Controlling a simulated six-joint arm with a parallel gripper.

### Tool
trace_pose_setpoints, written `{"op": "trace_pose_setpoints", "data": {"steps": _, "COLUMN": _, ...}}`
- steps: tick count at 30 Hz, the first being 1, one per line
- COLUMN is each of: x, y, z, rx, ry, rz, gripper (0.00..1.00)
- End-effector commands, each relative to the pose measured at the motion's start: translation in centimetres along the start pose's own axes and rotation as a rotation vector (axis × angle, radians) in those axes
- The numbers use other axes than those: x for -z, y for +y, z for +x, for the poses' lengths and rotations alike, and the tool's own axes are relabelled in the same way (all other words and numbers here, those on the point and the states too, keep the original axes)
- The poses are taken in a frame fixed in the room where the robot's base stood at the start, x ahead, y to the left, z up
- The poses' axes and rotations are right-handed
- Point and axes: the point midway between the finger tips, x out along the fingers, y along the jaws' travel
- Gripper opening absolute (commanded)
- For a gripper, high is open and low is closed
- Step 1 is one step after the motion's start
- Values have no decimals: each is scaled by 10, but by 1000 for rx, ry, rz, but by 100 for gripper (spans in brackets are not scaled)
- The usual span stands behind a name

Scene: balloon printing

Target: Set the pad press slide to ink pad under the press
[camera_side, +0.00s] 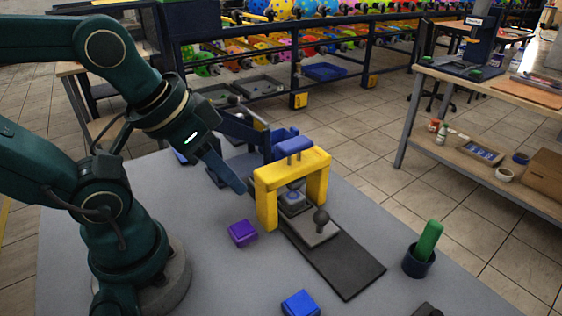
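The pad press is a yellow arch (265,180) with a blue handle (294,146) on top. It stands over a dark rail (338,266) that runs toward the lower right. A grey slide plate (318,237) with a round dark knob (321,215) sits on the rail, at the front of the arch. A small block with a bluish top (292,197) shows under the arch, partly hidden by its frame.
A purple block (242,233) and a blue block (300,304) lie on the grey table (200,285). A dark cup (418,262) holding a green cylinder (429,240) stands right of the rail. A dark object is cut off at the bottom edge. The rail's front end is clear.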

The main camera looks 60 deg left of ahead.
Motion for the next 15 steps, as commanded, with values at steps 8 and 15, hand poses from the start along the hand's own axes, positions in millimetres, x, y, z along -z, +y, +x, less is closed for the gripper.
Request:
{"op": "trace_pose_setpoints", "data": {"steps": 8, "x": 20, "y": -7, "z": -18, "rx": 49, "ry": -15, "rz": -410, "gripper": 0}}
{"op": "trace_pose_setpoints", "data": {"steps": 15, "x": 58, "y": -7, "z": -26, "rx": 141, "ry": -65, "rz": -798, "gripper": 0}}
